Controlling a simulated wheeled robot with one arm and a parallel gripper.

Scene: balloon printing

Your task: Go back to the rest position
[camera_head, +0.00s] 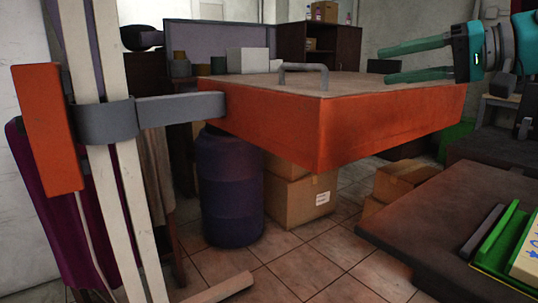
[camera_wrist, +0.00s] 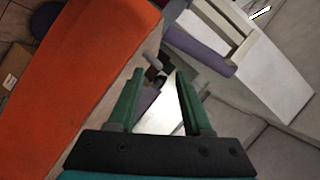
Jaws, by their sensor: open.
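My gripper (camera_head: 418,62) is at the upper right of the head view, with its two teal fingers pointing left and spread apart. It is open and nothing is between the fingers. The wrist view also shows the two green fingers (camera_wrist: 160,100) apart and empty. An orange box-like platen (camera_head: 395,125) with a brownish top and a grey handle (camera_head: 303,72) is in the middle of the head view, to the left of and below the fingers. Its orange side (camera_wrist: 75,75) fills the left of the wrist view. The fingers look apart from the handle.
A brown table (camera_head: 430,215) with a green-framed board (camera_head: 503,243) stands at the lower right. A grey clamp (camera_head: 150,112) joins the platen to white posts (camera_head: 118,190) at left. A dark blue barrel (camera_head: 230,190) and cardboard boxes (camera_head: 300,197) stand below. Tiled floor is open in front.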

